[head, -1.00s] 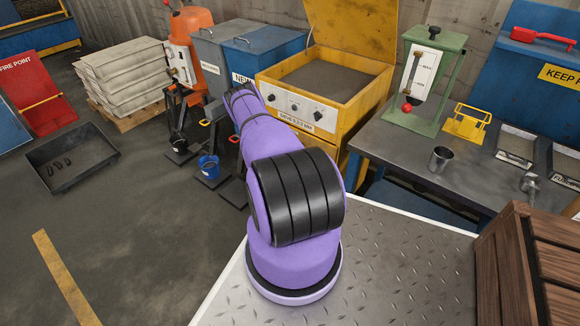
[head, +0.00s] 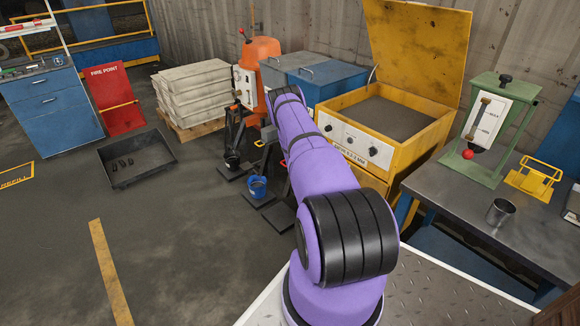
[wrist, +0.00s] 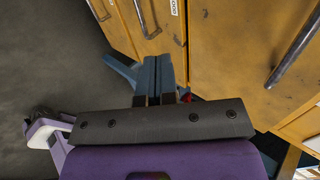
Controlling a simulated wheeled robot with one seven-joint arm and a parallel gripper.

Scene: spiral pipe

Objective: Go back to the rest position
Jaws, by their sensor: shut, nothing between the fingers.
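My gripper shows in the wrist view (wrist: 160,88), its two blue-grey fingers pressed together with nothing between them. It hangs in front of the wooden-yellow cabinet (wrist: 222,50) with dark bar handles. In the head view my purple arm reaches away toward the gap between the orange machine and the yellow sieve machine (head: 425,150). The gripper itself is hidden behind the arm there.
Left of my arm stand a blue bucket (head: 257,187), an orange machine (head: 262,62) and stacked slabs (head: 192,88). A black tray (head: 135,158) lies on the floor. A workbench (head: 468,195) with a green stand (head: 490,125) and metal cup (head: 500,212) is at right. Open floor lies left.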

